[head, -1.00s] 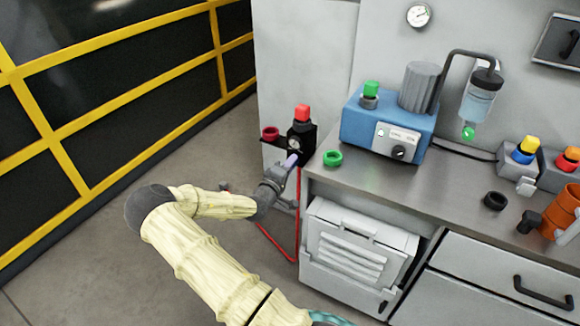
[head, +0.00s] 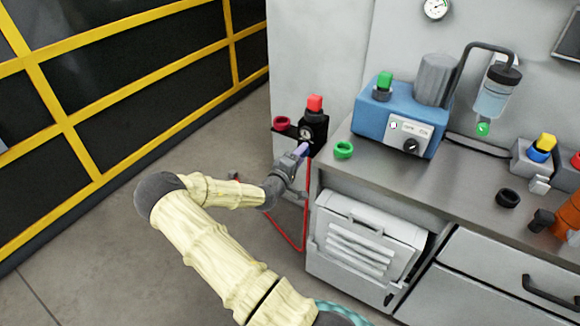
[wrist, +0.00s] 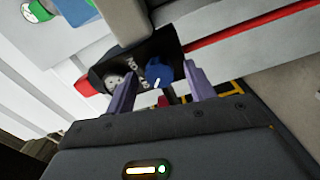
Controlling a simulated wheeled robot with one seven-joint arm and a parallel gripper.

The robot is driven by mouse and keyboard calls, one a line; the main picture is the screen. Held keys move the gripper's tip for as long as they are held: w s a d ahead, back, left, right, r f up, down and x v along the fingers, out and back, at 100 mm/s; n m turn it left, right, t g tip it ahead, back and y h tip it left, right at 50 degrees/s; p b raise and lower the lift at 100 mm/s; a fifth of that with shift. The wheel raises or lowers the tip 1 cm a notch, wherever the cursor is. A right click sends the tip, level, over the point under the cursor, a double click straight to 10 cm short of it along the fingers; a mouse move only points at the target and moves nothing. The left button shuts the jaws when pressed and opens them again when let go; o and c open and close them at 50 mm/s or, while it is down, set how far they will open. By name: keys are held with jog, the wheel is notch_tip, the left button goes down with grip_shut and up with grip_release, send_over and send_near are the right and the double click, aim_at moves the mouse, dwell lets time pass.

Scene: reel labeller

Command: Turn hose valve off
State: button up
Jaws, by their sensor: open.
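The hose valve unit (head: 318,128) is a black block with a red knob (head: 315,103) on top and a round gauge, mounted by the bench's left end. A red hose (head: 306,205) hangs below it. In the wrist view, a blue valve handle (wrist: 157,72) sits on the black face (wrist: 133,62), beside the gauge (wrist: 115,82) and white lettering. My gripper (wrist: 161,70) is open, with one purple finger on each side of the blue handle. I cannot tell whether the fingers touch it. In the head view, my gripper (head: 301,150) hides the handle.
A red ring (head: 282,123) sits on a holder left of the unit. On the bench are a green ring (head: 344,149), a blue machine (head: 390,115) and a black ring (head: 507,198). A white vented box (head: 355,240) is below. Open floor lies left, before a yellow-framed barrier (head: 120,105).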

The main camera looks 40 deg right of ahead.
jog(key=v, duration=1.7)
jog(key=shift+b, duration=0.4)
jog(key=shift+a, duration=0.1)
